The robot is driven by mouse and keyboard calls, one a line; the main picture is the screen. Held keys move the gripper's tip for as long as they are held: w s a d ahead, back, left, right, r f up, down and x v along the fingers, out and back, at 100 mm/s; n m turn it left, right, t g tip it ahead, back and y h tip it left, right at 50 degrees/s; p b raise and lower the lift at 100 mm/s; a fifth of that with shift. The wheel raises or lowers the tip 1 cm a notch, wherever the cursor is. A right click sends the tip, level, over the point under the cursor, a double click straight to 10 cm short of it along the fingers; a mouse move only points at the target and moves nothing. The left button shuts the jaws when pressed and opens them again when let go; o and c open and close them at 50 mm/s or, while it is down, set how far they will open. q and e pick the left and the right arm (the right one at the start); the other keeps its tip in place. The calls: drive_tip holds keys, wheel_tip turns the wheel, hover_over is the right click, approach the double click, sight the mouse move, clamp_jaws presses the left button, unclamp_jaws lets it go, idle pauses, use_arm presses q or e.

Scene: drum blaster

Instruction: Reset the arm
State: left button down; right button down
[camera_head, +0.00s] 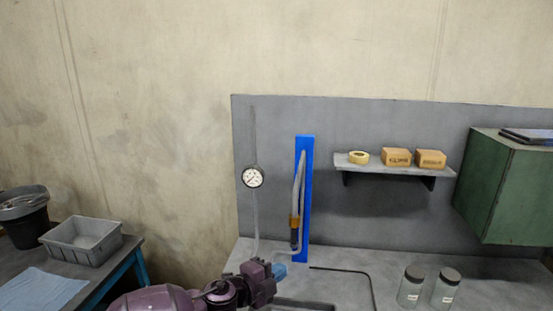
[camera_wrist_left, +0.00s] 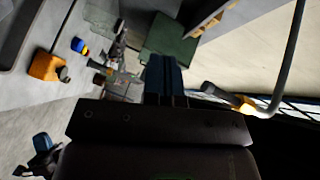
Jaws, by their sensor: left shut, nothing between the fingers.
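My left gripper (camera_head: 279,270) has blue fingertips and sits at the bottom middle of the head view, on the end of my purple arm. It is shut and empty, just in front of the foot of the blue upright panel (camera_head: 306,190). Its fingers also show in the left wrist view (camera_wrist_left: 166,76). A grey hose with a brownish-orange fitting (camera_head: 294,222) hangs against the blue panel. The hose and an orange-banded nozzle (camera_wrist_left: 243,104) also show right of the fingers in the wrist view, apart from them. My right gripper is not in view.
A pressure gauge (camera_head: 253,177) is on the grey back panel. A shelf (camera_head: 378,170) holds tape and two boxes. A green cabinet (camera_head: 487,186) hangs at right. Two jars (camera_head: 410,290) stand on the bench. A grey bin (camera_head: 84,254) sits on the left table.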

use_arm(q)
drive_tip(key=s+a+f+n+t+y+b, duration=0.1)
drive_tip(key=s+a+f+n+t+y, duration=0.1)
drive_tip(key=s+a+f+n+y, duration=0.5)
drive_tip(key=s+a+f+n+t+y+b, duration=0.1)
drive_tip(key=s+a+f+n+t, duration=0.1)
drive_tip(key=s+a+n, duration=0.65)
drive_tip(key=s+a+f+n+g+y, duration=0.3)
drive_tip(key=s+a+f+n, duration=0.5)
drive_tip(key=s+a+f, duration=0.4)
drive_tip(key=s+y, duration=0.1)
drive_tip(key=s, duration=0.2)
drive_tip(key=shift+a+f+b, duration=0.25)
drive_tip(key=shift+f+b, duration=0.05)
drive_tip(key=shift+f, duration=0.1)
drive_tip(key=shift+s, duration=0.1)
